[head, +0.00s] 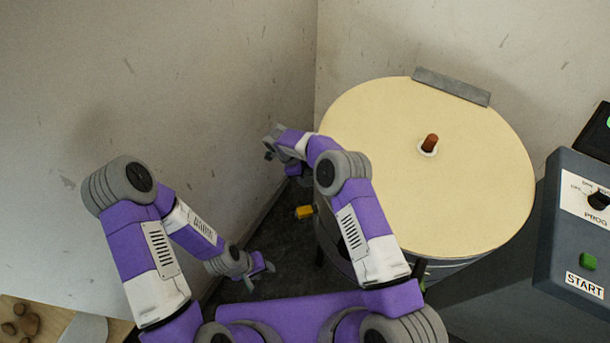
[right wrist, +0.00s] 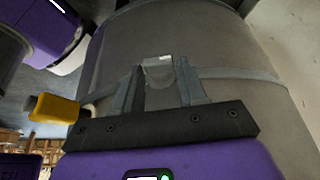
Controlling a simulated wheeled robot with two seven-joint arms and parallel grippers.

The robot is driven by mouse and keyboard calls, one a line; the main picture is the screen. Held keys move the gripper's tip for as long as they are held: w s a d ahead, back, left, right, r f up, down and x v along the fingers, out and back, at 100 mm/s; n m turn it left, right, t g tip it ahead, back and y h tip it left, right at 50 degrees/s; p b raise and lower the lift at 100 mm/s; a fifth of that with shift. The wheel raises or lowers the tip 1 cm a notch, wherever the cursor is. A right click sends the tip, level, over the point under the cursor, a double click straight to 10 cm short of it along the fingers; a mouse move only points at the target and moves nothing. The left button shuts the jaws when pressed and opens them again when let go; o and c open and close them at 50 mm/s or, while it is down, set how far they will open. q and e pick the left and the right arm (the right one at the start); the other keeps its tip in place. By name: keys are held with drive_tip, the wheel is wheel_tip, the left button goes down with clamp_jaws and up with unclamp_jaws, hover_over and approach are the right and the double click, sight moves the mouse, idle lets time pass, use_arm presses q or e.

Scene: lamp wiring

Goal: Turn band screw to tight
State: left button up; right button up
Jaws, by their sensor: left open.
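The drum (head: 470,215) has a cream top and a grey side with a metal band (right wrist: 240,76) around it. A yellow block-like piece (head: 304,212), which may be the band screw's handle, sticks out at the drum's left side. It also shows at the left of the right wrist view (right wrist: 55,108). My right gripper (right wrist: 160,75) faces the drum's side at the band, its fingers apart, with a small pale metal piece (right wrist: 158,62) behind the gap. The yellow piece is outside these fingers. My left gripper (head: 258,270) is open and low, left of the drum.
A brown-tipped peg (head: 430,143) stands on the drum's top, and a grey metal strip (head: 452,86) sits at its back edge. A control box (head: 575,245) with a START button is at the right. Walls close in behind and at left.

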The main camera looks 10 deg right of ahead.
drive_tip(key=c, duration=0.6)
drive_tip(key=shift+s+a+r+t+p, duration=0.1)
drive_tip(key=shift+s+r+t+p, duration=0.15)
drive_tip(key=shift+t+p, duration=0.7)
drive_tip(key=shift+s+f+t+h+p, duration=0.15)
drive_tip(key=shift+t+h+p, duration=0.3)
drive_tip(key=shift+p, duration=0.3)
drive_tip(key=shift+s+a+f+m+t, duration=0.15)
drive_tip(key=shift+m+t, duration=0.25)
drive_tip(key=shift+t, duration=0.3)
drive_tip(key=shift+s+f+t+h+b, duration=0.15)
drive_tip(key=shift+t+h, duration=0.1)
drive_tip(key=shift+t, duration=0.25)
drive_tip(key=shift+s+t+h+b, duration=0.1)
drive_tip(key=shift+t+h+b, duration=0.1)
drive_tip(key=shift+t, duration=0.3)
drive_tip(key=shift+m, duration=0.3)
drive_tip(key=o, duration=1)
